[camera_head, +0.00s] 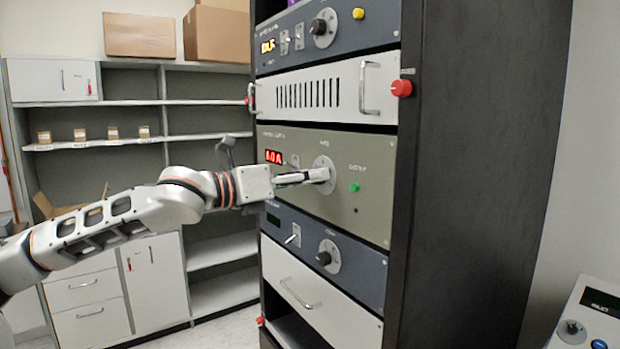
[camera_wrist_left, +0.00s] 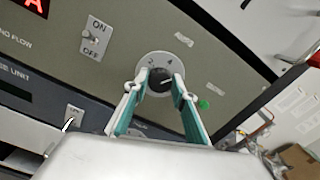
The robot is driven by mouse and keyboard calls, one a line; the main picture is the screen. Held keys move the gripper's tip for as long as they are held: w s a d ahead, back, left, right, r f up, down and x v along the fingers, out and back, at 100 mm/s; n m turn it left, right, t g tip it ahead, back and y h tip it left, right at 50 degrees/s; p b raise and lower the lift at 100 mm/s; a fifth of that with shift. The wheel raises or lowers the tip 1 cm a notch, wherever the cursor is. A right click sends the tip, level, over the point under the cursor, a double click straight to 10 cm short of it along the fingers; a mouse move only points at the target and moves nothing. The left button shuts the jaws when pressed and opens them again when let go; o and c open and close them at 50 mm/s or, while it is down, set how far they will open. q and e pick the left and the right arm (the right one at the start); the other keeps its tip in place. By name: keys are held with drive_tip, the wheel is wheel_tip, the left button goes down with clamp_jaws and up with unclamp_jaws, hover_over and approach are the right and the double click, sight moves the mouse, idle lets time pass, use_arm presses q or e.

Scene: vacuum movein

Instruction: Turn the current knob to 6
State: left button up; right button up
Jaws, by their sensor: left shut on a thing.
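The current knob (camera_wrist_left: 160,80) is a dark round knob on a pale dial marked with numbers; a 2 and a 4 can be read in the left wrist view. It sits on the grey-green panel (camera_head: 370,210) of the rack, where a red display (camera_head: 273,157) is lit. My left gripper (camera_head: 322,174) reaches the dial from the left. In the left wrist view its two fingers (camera_wrist_left: 158,84) are shut on the knob from both sides. In the head view the fingers hide most of the knob. My right gripper is not in view.
The black rack (camera_head: 470,180) holds other panels, with a knob (camera_head: 323,257) below and another knob (camera_head: 318,27) above. A metal handle (camera_head: 369,88) and a red button (camera_head: 401,88) stick out above the dial. A green button (camera_head: 354,187) is right of it. Shelves (camera_head: 110,147) stand behind my arm.

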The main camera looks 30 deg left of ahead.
use_arm(q)
drive_tip(key=m, duration=0.4)
drive_tip(key=shift+m, duration=0.3)
idle(0.3)
drive_tip(key=o, duration=1.1)
